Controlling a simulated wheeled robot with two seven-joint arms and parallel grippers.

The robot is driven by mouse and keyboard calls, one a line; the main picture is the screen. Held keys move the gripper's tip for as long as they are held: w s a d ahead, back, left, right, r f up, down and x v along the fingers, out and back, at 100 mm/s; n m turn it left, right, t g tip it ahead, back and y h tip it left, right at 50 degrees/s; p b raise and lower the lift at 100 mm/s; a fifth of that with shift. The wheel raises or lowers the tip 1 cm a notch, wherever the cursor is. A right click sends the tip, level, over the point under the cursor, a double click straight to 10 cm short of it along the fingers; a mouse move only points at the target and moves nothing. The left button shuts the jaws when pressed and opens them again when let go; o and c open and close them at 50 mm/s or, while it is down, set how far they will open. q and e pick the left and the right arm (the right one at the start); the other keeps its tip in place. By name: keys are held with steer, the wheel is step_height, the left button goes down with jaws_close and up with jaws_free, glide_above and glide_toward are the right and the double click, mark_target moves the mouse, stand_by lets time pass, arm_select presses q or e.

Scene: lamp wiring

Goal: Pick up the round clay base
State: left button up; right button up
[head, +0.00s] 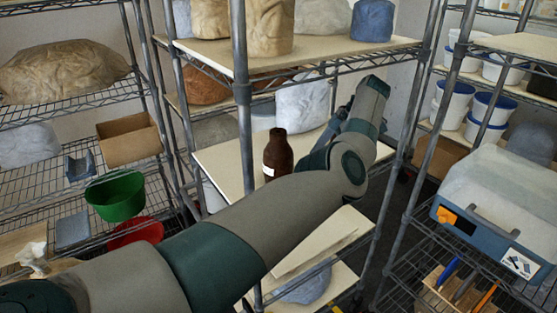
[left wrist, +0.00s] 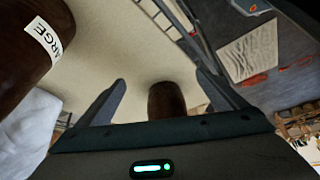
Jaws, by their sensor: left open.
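In the left wrist view my left gripper (left wrist: 163,88) is open, its two dark fingers spread. A dark brown rounded thing (left wrist: 167,101) shows between the fingers, over the pale shelf board; its lower part is hidden by the gripper body. It may be the round clay base, but I cannot tell for sure, nor whether the fingers touch it. In the head view my left arm reaches into the middle rack, and the wrist end (head: 322,153) is near the board; the fingertips and the brown thing are hidden there. My right gripper is not in view.
A brown bottle (head: 278,156) with a white label stands on the middle board (head: 222,165), left of my wrist; it also shows in the left wrist view (left wrist: 22,45). A white wrapped lump (head: 303,103) is behind it. Rack posts and an upper shelf (head: 300,50) crowd the arm.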

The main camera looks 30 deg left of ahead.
mark_target(278, 161)
arm_select(q)
steer(key=shift+s+a+r+p, duration=0.2)
steer(key=shift+s+a+p, duration=0.55)
steer(key=shift+s+a, duration=0.2)
steer(key=s+a+p, duration=0.2)
steer(key=a, duration=0.1)
steer(key=shift+a, duration=0.15)
steer(key=shift+s+a+f, duration=0.1)
steer(key=shift+a, duration=0.2)
steer(key=s+a+p, duration=0.1)
steer(key=a+p, duration=0.1)
steer(key=s+a+p, duration=0.1)
steer(key=a, duration=0.1)
steer(key=shift+s+r, duration=0.25)
steer(key=shift+s, duration=0.1)
steer(key=shift+s+a+f+p, duration=0.1)
steer(key=shift+f+p, duration=0.4)
steer(key=shift+p, duration=0.2)
steer(key=shift+f, duration=0.3)
